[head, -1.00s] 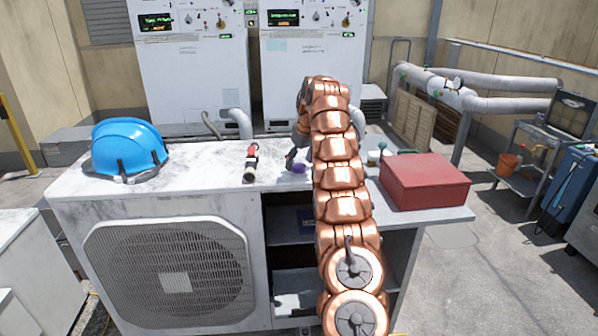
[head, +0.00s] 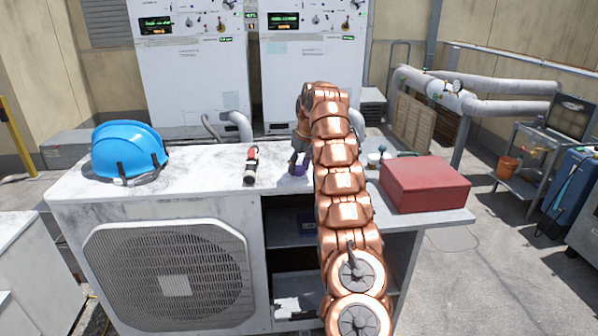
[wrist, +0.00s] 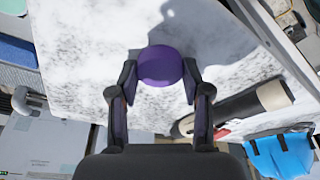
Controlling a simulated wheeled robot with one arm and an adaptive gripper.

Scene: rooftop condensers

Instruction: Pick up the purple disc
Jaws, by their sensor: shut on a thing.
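The purple disc (wrist: 160,66) is round and sits between the two fingertips of my gripper (wrist: 161,78) in the wrist view. The fingers are shut on its sides. In the head view the disc (head: 299,170) shows as a small purple patch beside my gripper (head: 297,160), over the white worktop, partly hidden by my arm. I cannot tell whether the disc still touches the worktop.
A black-and-red torch-like tool (head: 251,164) lies left of my gripper. A blue hard hat (head: 129,151) sits at the worktop's left end, and a red box (head: 425,184) at its right. White condenser units (head: 190,70) stand behind. Bare worktop (head: 205,170) lies between hat and tool.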

